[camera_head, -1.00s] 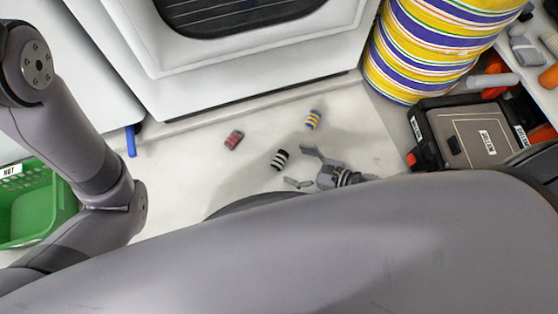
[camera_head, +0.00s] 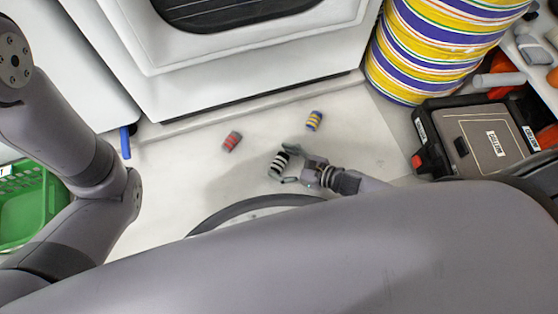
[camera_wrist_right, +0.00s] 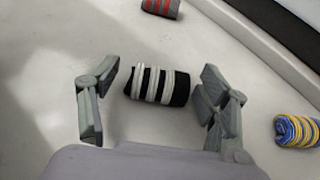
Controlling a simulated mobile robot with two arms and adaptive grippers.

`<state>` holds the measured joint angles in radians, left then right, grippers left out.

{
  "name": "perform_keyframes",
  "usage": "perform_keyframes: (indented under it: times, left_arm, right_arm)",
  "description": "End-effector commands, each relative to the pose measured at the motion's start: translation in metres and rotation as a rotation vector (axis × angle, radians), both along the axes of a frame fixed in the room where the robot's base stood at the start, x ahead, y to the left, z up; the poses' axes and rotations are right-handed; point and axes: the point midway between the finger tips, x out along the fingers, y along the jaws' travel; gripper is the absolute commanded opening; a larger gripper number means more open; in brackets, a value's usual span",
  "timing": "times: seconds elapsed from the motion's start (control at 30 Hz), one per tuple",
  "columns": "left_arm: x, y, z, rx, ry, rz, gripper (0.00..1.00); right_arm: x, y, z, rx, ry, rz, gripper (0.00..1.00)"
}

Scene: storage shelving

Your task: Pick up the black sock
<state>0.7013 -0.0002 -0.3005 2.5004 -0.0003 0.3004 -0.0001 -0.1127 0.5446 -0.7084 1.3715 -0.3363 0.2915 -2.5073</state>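The black sock (camera_head: 279,163), rolled up with white-grey stripes, lies on the light floor in the head view. It also shows in the right wrist view (camera_wrist_right: 158,85), between the two fingers of my right gripper. My right gripper (camera_head: 287,165) is open, with a finger on each side of the sock. In the right wrist view my right gripper (camera_wrist_right: 160,95) shows a small gap to the sock at the left finger; the right finger is very close, and I cannot tell if it touches. My left arm is at the left; its gripper is not in view.
A red-grey sock (camera_head: 232,141) and a yellow-blue sock (camera_head: 313,121) lie nearby on the floor. A white appliance (camera_head: 250,75) stands behind. A striped drum (camera_head: 430,50) and a black case (camera_head: 470,140) are at right, a green basket (camera_head: 30,205) at left.

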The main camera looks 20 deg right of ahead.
Motion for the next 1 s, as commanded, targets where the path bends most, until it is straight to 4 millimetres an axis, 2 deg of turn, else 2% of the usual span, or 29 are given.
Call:
perform_keyframes:
  times: [0.43,0.77,0.87,1.0]
  left_arm:
    - [0.000,0.000,0.000,0.000,0.000,0.000,0.68]
    - [0.000,0.000,0.004,0.000,0.001,0.000,0.68]
    - [0.001,0.000,0.011,0.000,0.002,0.000,0.68]
    - [0.001,0.000,0.026,0.001,0.003,0.001,0.68]
  right_arm:
    - [0.000,0.000,0.000,0.000,0.000,0.000,0.39]
    - [0.000,0.000,0.005,-0.001,-0.001,0.000,0.39]
    - [0.000,0.000,0.014,-0.001,-0.001,0.000,0.39]
    - [0.000,0.000,0.035,-0.001,-0.001,0.000,0.38]
